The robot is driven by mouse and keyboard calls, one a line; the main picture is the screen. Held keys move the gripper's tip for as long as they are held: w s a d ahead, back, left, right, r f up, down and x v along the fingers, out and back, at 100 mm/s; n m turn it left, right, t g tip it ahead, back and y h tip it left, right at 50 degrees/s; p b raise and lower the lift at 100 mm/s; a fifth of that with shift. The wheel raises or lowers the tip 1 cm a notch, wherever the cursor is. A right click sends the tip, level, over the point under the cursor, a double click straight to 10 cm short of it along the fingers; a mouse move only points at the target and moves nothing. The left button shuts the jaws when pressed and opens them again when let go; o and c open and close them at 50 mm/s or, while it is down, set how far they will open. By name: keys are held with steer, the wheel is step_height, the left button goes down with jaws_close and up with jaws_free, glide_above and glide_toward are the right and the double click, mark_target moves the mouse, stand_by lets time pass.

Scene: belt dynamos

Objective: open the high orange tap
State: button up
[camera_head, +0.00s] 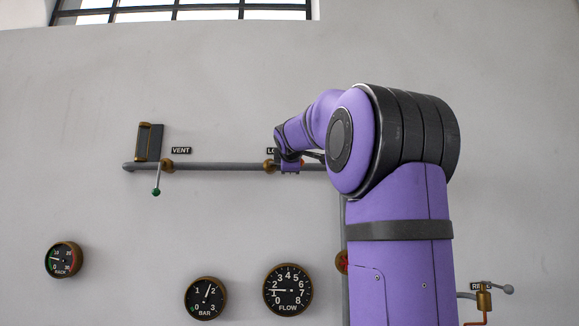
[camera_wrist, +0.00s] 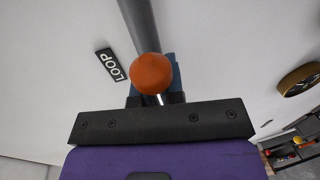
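The orange ball knob (camera_wrist: 153,73) of the high tap is in the middle of the wrist view, beside the LOOP label (camera_wrist: 111,65). A short pale rod shows just below the knob. My gripper (camera_wrist: 157,97) is right at the knob, with dark finger bases on both sides of the rod and blue parts behind the knob. The knob hides the fingertips, so their gap and any grip are unclear. In the head view my gripper (camera_head: 290,168) is small, at the pipe beside the tap's brass body (camera_head: 269,165), and the arm covers part of the label.
A grey pipe (camera_head: 215,166) runs along the wall. The VENT tap's lever with a green knob (camera_head: 156,191) hangs down at the left. Gauges marked RACK (camera_head: 64,260), BAR (camera_head: 205,298) and FLOW (camera_head: 288,290) sit below. Another tap (camera_head: 485,299) is at the lower right.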

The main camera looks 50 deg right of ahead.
steer(key=o, duration=0.5)
steer(key=shift+s+d+f, duration=0.1)
steer(key=shift+s+d, duration=0.1)
steer(key=shift+d, duration=0.1)
steer(key=shift+c, duration=0.2)
steer(key=v, duration=1.1)
steer(key=shift+w, duration=0.15)
steer(key=s+a+f+m+g+y, duration=0.15)
steer(key=a+f+y, duration=0.25)
steer(key=a+f, duration=0.5)
steer(key=s+a+f+m+y, duration=0.25)
steer(key=a+f, duration=0.55)
steer(key=f, duration=0.4)
steer(key=s+a+f+m+g+y, duration=0.1)
steer(key=s+a+f+m+y, duration=0.1)
steer(key=s+a+f, duration=0.4)
steer(key=s+a+f+m+g+y, duration=0.2)
steer(key=s+a+f, duration=0.4)
steer(key=f, duration=0.9)
steer(key=shift+a+y, duration=0.85)
steer(key=shift+a, duration=0.2)
